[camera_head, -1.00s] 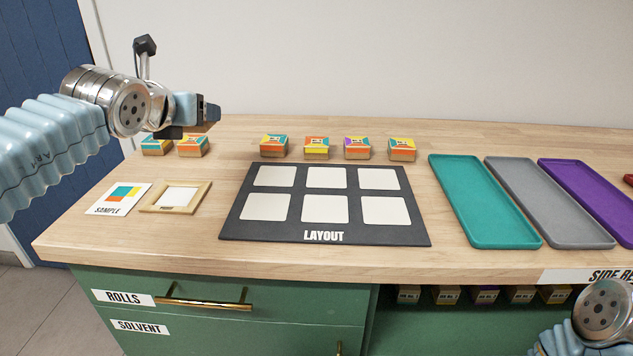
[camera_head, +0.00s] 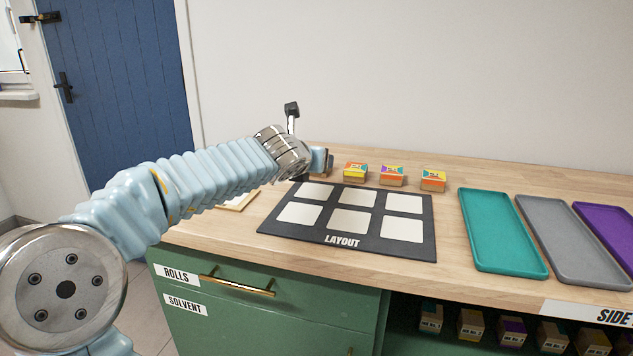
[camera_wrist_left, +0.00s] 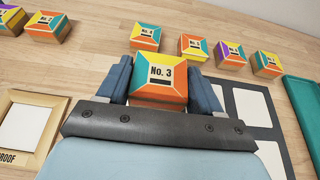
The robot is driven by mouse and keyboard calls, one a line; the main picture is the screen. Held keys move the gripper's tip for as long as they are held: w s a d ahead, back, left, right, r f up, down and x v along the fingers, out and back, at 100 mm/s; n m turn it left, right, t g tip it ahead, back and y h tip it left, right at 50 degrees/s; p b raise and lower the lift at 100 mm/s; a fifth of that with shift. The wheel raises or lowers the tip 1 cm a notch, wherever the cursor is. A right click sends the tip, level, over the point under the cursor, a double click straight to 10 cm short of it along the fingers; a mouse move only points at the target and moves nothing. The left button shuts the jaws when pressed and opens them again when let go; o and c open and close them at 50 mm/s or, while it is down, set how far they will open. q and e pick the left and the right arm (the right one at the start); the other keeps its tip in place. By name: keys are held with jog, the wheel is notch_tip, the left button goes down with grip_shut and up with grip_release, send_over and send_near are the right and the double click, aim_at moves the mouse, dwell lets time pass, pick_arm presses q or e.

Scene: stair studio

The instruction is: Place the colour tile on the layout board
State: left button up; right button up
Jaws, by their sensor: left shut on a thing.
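My left gripper (camera_head: 318,164) reaches over the bench by the far left corner of the layout board (camera_head: 346,233). In the left wrist view my left gripper (camera_wrist_left: 160,88) is shut on a colour tile (camera_wrist_left: 160,85) marked No. 3, with an orange, yellow and teal top. In the head view the gripper hides the held tile. In the wrist view the layout board (camera_wrist_left: 265,132) lies to the right of the held tile, partly behind the right finger. Its visible cream squares are bare. My right gripper is out of view.
Several other tiles (camera_head: 393,176) stand in a row behind the board; one is mostly hidden by my gripper. Two more tiles (camera_wrist_left: 47,27) stand at the wrist view's left. A wooden frame (camera_head: 240,202) lies left of the board. Teal (camera_head: 500,232) and grey (camera_head: 570,240) trays lie right.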

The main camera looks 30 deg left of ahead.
aim_at(314, 193)
pick_arm(q)
jog(key=shift+w+a+f, duration=0.2)
jog(key=shift+w+f, duration=0.25)
jog(key=shift+f, duration=0.15)
jog(key=shift+w+a+f, duration=0.2)
jog(key=shift+w+f, duration=0.25)
jog(key=shift+f, duration=0.15)
jog(key=shift+w+a+f+b, duration=0.1)
jog(key=shift+w+f+b, duration=0.05)
jog(key=shift+f+b, duration=0.8)
jog(key=shift+w+f+b, duration=0.15)
jog(key=shift+f+b, duration=0.45)
jog(key=shift+f, duration=0.55)
jog(key=o, duration=1.1)
jog(key=shift+r, duration=0.1)
jog(key=shift+r+p, duration=0.25)
jog(key=shift+p, duration=0.05)
jog(key=p+v, duration=0.1)
jog(key=v, duration=1.1)
jog(key=shift+f, duration=0.15)
